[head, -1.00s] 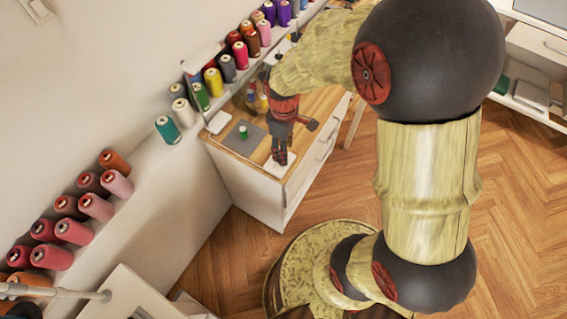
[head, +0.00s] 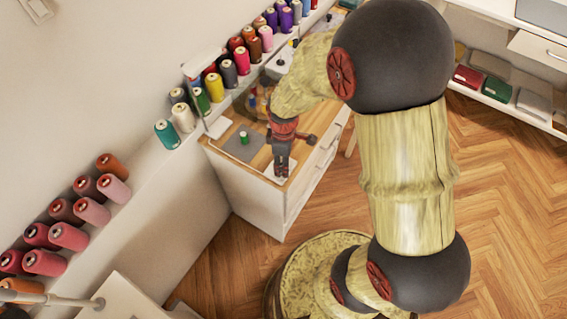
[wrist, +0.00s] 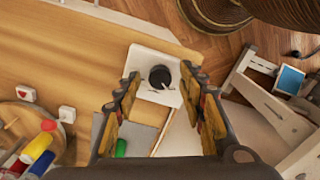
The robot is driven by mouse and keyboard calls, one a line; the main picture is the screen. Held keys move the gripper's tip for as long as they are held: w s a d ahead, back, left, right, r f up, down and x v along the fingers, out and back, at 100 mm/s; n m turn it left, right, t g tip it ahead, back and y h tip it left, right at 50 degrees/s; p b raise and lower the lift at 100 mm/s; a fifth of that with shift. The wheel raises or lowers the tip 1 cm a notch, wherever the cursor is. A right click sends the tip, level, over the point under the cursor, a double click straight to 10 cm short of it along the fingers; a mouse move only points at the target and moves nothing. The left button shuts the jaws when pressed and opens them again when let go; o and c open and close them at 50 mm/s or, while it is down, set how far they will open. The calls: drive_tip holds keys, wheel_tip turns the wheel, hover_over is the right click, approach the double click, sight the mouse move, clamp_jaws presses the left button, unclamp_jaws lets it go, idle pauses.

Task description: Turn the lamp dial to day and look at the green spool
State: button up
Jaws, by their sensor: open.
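The lamp dial is a round black knob (wrist: 160,77) on a white plate (wrist: 150,58) in the wrist view. My gripper (wrist: 159,84) is open, its fingers on either side of the knob in that view; I cannot tell whether they touch it. In the head view my gripper (head: 281,172) points down over the white plate (head: 268,171) near the front of the wooden top, and hides the knob. The green spool (head: 244,137) stands on a grey mat (head: 232,148) left of my gripper.
Several coloured thread spools (head: 215,87) line the ledge behind the wooden worktop (head: 258,130). Pink and orange cones (head: 70,237) are on the wall at left. Open floor (head: 500,200) lies right.

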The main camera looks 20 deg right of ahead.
drive_tip(key=c, duration=0.3)
drive_tip(key=c, duration=0.7)
clamp_jaws()
